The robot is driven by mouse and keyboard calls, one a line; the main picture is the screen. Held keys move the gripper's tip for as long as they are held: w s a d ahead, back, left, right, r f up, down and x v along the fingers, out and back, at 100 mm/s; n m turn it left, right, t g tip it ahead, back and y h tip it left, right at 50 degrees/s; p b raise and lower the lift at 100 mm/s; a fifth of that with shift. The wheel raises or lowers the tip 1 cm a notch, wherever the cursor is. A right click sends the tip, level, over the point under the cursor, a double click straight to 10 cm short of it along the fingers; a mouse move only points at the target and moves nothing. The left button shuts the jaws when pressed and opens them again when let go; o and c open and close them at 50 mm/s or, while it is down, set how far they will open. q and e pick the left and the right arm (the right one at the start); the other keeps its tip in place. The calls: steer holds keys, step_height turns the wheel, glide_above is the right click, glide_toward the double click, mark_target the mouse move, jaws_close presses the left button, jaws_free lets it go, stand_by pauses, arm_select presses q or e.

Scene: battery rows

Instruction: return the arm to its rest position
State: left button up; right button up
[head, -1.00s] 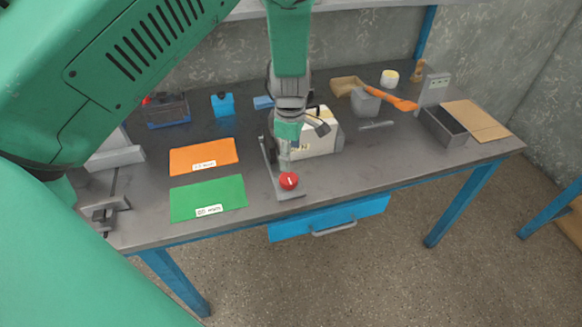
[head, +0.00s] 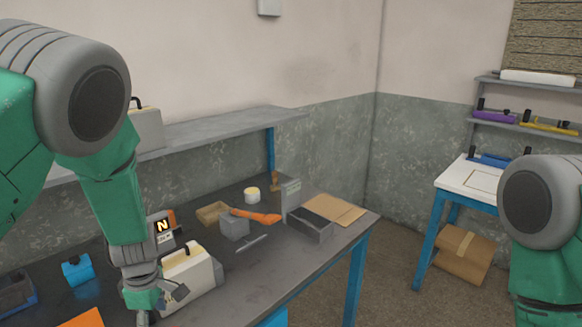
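My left arm (head: 112,205) comes in from the left and reaches down over the grey workbench (head: 290,285). Its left gripper (head: 144,316) is at the bottom edge of the head view, just left of a white case (head: 190,275). Its fingers are cut off by the frame, so I cannot see whether it is open or holds anything. My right arm (head: 540,240) shows at the right edge as a grey joint and green link. The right gripper is out of the frame.
A dark box marked N (head: 162,227) stands behind the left arm. An orange-handled tool (head: 256,216), grey bin (head: 311,224) and cardboard sheet (head: 334,209) lie farther right. A shelf (head: 220,128) runs above the bench. A white-topped table (head: 465,182) stands at the right.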

arm_select(q)
steer(key=s+f+m, duration=0.2)
steer(key=s, duration=0.1)
steer(key=s+a+f+m, duration=0.1)
steer(key=s+f, duration=0.2)
steer(key=s, duration=0.1)
steer(key=s+a+f+m+y, duration=0.1)
steer(key=s+f+m, duration=0.1)
steer(key=s, duration=0.1)
steer(key=shift+s+a+f+m+g, duration=0.15)
steer(key=shift+s+f+m+g, duration=0.15)
steer(key=shift+s+f, duration=0.05)
steer(key=s+d+f+m+h, duration=0.1)
steer(key=s+d+f+m, duration=0.15)
steer(key=s+m, duration=0.6)
steer(key=s+d+f+m+h, duration=0.1)
steer(key=s+d+f+m, duration=0.3)
steer(key=s, duration=0.7)
step_height(320, 180, down, 8)
steer(key=w+m+t+b, duration=0.1)
steer(key=w+m+b, duration=0.1)
steer(key=b, duration=0.9)
steer(key=shift+w+d, duration=0.2)
steer(key=shift+w, duration=0.15)
